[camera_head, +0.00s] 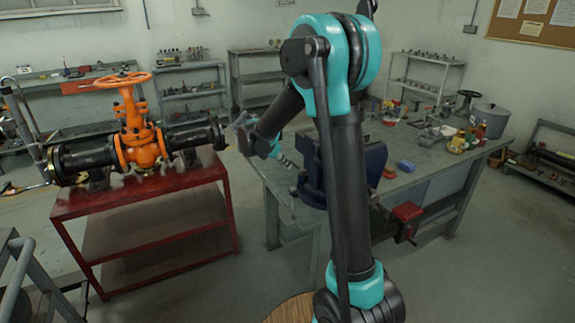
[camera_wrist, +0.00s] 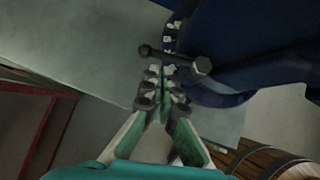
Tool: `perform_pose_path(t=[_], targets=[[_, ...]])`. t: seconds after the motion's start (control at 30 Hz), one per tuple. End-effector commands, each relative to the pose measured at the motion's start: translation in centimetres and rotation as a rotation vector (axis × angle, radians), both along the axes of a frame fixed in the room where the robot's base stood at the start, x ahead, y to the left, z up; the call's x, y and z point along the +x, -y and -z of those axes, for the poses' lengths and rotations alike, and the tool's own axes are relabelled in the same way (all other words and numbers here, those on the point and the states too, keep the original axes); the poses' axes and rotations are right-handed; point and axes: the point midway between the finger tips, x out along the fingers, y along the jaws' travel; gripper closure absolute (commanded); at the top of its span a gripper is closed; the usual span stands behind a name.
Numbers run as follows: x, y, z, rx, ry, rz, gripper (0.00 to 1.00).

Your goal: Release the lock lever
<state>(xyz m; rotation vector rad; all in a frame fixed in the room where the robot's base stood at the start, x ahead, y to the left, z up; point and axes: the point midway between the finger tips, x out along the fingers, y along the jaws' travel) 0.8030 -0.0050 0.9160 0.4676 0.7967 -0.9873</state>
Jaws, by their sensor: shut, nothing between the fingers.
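A short dark lever (camera_wrist: 172,57) with a small round end and a thicker bolt-like head lies across the edge of the blue vise (camera_wrist: 235,40) in the wrist view. It appears to be the lock lever. My gripper (camera_wrist: 162,74) is shut and empty. Its fingertips are just short of the lever's middle in the picture; I cannot tell whether they touch it. In the head view my gripper (camera_head: 291,164) is beside the left side of the blue vise (camera_head: 374,163). My arm covers part of the vise, and I cannot make out the lever there.
The vise stands on a grey workbench (camera_head: 420,178) with a grey pot (camera_head: 490,118), small containers and tools on it. An orange gate valve (camera_head: 137,135) with black pipe ends is on a red table (camera_head: 180,181) at left. Floor shows between the two tables.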

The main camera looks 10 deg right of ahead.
Motion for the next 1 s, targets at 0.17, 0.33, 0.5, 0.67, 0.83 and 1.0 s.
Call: perform_pose_path(t=[0.17, 0.33, 0.5, 0.67, 0.83, 1.0], targets=[[-0.8, -2.1, -1.8, 0.0, -0.001, -0.001, 1.0], [-1.9, -4.2, -4.7, 0.0, -0.001, -0.001, 1.0], [-2.6, -5.7, -6.8, 0.0, -0.001, 0.001, 1.0], [-3.0, -6.5, -7.9, 0.001, -0.001, 0.001, 1.0], [-4.8, -4.9, -7.1, 0.077, 0.049, 0.101, 1.0], [-10.4, -0.6, -3.7, 0.316, 0.202, 0.428, 1.0]])
